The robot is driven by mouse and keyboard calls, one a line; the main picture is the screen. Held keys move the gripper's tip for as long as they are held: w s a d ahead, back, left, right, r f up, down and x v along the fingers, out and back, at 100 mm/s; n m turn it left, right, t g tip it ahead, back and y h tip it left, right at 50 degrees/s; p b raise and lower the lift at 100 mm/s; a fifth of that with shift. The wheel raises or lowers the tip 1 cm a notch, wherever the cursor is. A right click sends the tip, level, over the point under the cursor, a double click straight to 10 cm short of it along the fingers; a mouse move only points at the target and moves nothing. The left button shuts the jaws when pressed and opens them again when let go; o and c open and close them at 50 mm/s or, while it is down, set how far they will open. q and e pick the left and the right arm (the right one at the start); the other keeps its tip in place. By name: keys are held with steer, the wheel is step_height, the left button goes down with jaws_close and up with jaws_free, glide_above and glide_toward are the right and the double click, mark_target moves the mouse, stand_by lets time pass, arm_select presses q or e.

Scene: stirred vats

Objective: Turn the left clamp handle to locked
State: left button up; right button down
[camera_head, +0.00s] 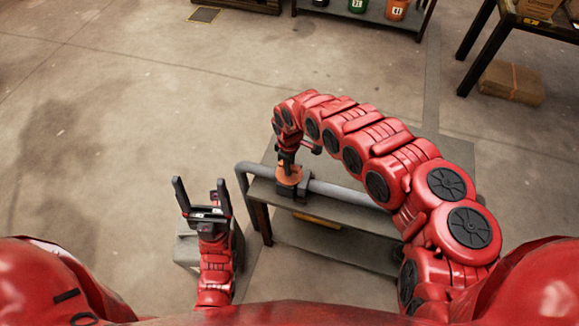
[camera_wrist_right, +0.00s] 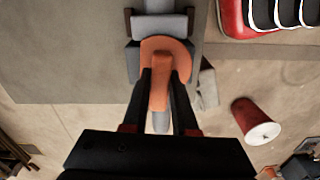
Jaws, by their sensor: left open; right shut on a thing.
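The clamp handle (camera_wrist_right: 160,82) is orange, with a round part and a bar, and sits on a grey pipe. In the right wrist view my right gripper (camera_wrist_right: 162,80) is shut on its bar, one black finger on each side. In the head view the orange handle (camera_head: 290,174) shows at the left end of the bench, partly hidden by my right gripper (camera_head: 287,163), which reaches it from above. My left gripper (camera_head: 203,196) is open and empty, pointing up, left of the bench and apart from it. I cannot tell the handle's lock state.
The grey pipe (camera_head: 345,191) runs along a low bench (camera_head: 335,211) and bends down at its left end. A grey box (camera_head: 187,246) stands by my left arm. A red cylinder (camera_wrist_right: 256,120) shows in the wrist view. Open floor (camera_head: 120,130) lies to the left.

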steer(key=shift+n, duration=0.5)
steer(key=c, duration=0.7)
jaws_free()
steer(key=shift+r, duration=0.1)
step_height(320, 180, up, 17)
steer(key=p, duration=0.1)
steer(key=shift+r+p, duration=0.15)
steer(key=shift+p, duration=0.15)
